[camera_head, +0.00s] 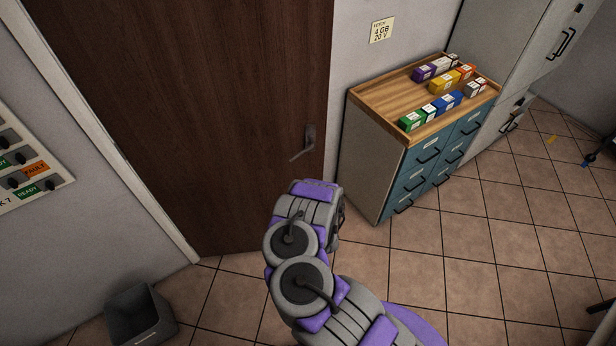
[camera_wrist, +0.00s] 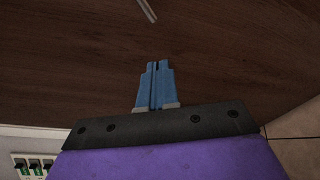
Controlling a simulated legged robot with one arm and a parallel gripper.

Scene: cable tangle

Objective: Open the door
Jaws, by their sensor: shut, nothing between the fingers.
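A dark brown wooden door (camera_head: 190,110) stands shut in its pale frame in the head view. Its metal lever handle (camera_head: 304,148) is on the right side of the door. In the wrist view the door (camera_wrist: 230,60) fills most of the picture, and a pale bar, apparently the handle (camera_wrist: 147,10), shows at the top edge. My gripper (camera_wrist: 158,66) has blue fingers that are together and empty, pointing toward the bar and apart from it in the picture. In the head view my arm hides the gripper.
A teal drawer cabinet (camera_head: 436,164) with a wooden top and several small coloured boxes stands right of the door. A grey bin (camera_head: 140,315) stands on the floor at lower left. A switch panel (camera_head: 25,165) is on the left wall. Tiled floor at right is mostly open.

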